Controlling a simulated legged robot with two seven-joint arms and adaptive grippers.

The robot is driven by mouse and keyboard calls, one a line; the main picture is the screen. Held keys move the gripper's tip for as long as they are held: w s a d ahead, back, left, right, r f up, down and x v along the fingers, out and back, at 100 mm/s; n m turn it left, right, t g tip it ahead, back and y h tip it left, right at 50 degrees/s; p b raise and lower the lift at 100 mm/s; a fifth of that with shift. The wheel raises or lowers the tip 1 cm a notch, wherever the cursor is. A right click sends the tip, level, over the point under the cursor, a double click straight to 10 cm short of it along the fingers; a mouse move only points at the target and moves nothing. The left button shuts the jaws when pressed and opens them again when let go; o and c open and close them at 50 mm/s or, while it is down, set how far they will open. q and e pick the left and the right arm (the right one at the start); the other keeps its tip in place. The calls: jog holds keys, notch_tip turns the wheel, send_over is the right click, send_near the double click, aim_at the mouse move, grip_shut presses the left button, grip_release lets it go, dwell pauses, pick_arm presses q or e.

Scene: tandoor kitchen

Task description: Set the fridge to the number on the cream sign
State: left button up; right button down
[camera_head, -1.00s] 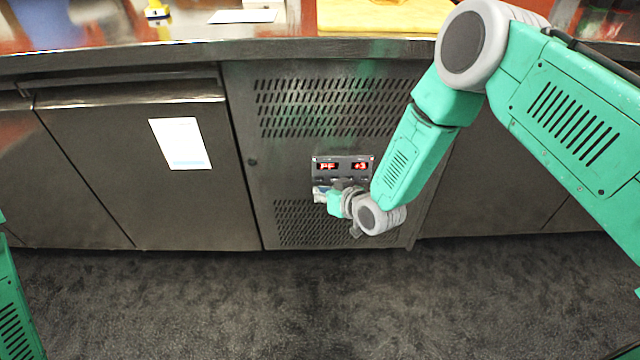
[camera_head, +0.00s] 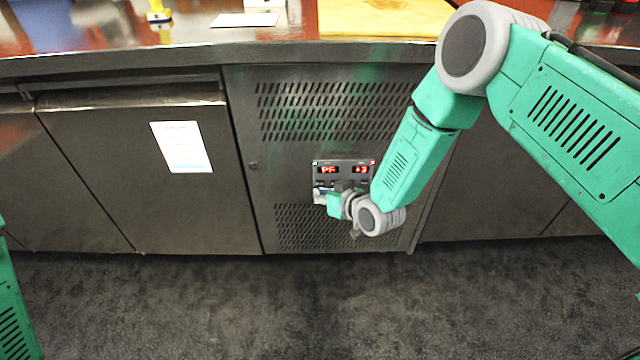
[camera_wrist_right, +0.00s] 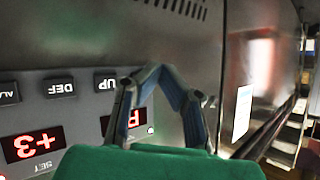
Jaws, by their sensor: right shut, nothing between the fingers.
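The fridge control panel (camera_head: 343,166) has two red displays. The right one reads +3, and the left one looks like PF. No cream sign can be made out for certain. My left gripper is out of view.
A white sheet (camera_head: 181,147) with unreadable print is on the steel door (camera_head: 140,205) left of the panel. The counter above holds a white paper (camera_head: 244,20), a yellow board (camera_head: 385,18) and a yellow item (camera_head: 158,12). Vent slots surround the panel. The floor (camera_head: 230,310) is clear.

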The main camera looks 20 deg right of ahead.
jog(key=shift+w, duration=0.1)
dwell(0.5)
jog(key=shift+w+d+r, duration=0.1)
jog(key=shift+w, duration=0.15)
jog(key=shift+w+d, duration=0.1)
jog(key=shift+w, duration=0.3)
dwell(0.8)
jog(key=shift+s, duration=0.1)
jog(key=shift+s+a+p, duration=0.2)
jog(key=shift+s+p, duration=0.1)
jog(key=shift+s, duration=0.4)
jog(key=shift+s+a+p, duration=0.25)
jog(key=shift+s+p, duration=0.15)
jog(key=shift+s, duration=0.4)
jog(key=shift+s+a+p, duration=0.2)
jog(key=shift+s+p, duration=0.25)
jog(key=shift+s, duration=0.35)
jog(key=shift+s+a+p, duration=0.25)
jog(key=shift+s+p, duration=0.15)
jog(key=shift+s, duration=0.4)
